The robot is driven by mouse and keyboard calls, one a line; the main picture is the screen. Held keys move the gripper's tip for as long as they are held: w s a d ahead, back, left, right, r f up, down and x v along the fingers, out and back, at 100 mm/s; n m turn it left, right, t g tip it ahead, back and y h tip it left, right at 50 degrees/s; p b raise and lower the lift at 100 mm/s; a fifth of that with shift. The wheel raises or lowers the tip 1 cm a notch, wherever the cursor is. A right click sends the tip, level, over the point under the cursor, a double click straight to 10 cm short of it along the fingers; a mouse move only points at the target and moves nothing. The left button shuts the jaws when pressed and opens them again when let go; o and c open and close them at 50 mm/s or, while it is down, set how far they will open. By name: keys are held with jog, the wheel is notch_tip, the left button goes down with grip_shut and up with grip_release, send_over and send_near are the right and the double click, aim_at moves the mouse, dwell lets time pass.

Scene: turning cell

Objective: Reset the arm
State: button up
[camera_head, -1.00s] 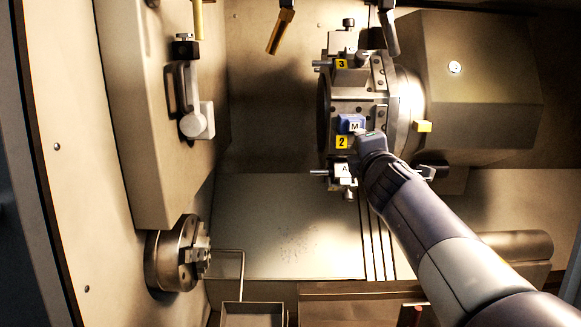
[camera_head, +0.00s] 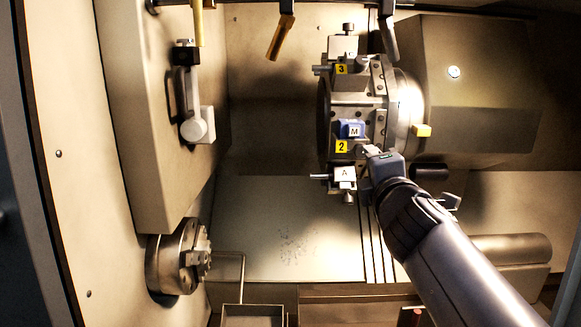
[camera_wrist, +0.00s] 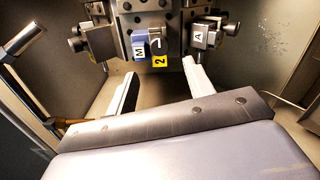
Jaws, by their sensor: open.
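My gripper (camera_wrist: 155,88) is open and empty in the wrist view, its two pale fingers spread in front of the tool turret. In the head view my gripper (camera_head: 368,165) is at the end of my arm, just below and right of the turret's station 2. The turret (camera_head: 372,105) carries a blue block marked M (camera_head: 351,129), a yellow 2 label (camera_head: 341,147) and a block marked A (camera_head: 345,175). The blue block M (camera_wrist: 140,48) also shows in the wrist view, beyond the fingers and apart from them. Block A (camera_wrist: 200,38) is beyond the right finger.
A chuck (camera_head: 178,257) stands out from the left wall. A lever-like fitting (camera_head: 196,122) is on the left panel. Nozzles (camera_head: 281,35) hang from above. A small tray (camera_head: 252,314) is at the bottom. The space between chuck and turret is open.

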aim_at(362, 154)
jog(key=w+b, duration=0.1)
jog(key=w, duration=0.7)
jog(key=shift+w, duration=0.35)
jog(key=n, duration=0.3)
jog(key=shift+s+n, duration=0.15)
jog(key=shift+n, duration=0.15)
jog(key=n, duration=0.5)
jog(key=shift+n, duration=0.4)
jog(key=n, duration=0.4)
jog(key=shift+f, duration=0.1)
jog(key=shift+d+n, duration=0.1)
jog(key=shift+n, duration=2.1)
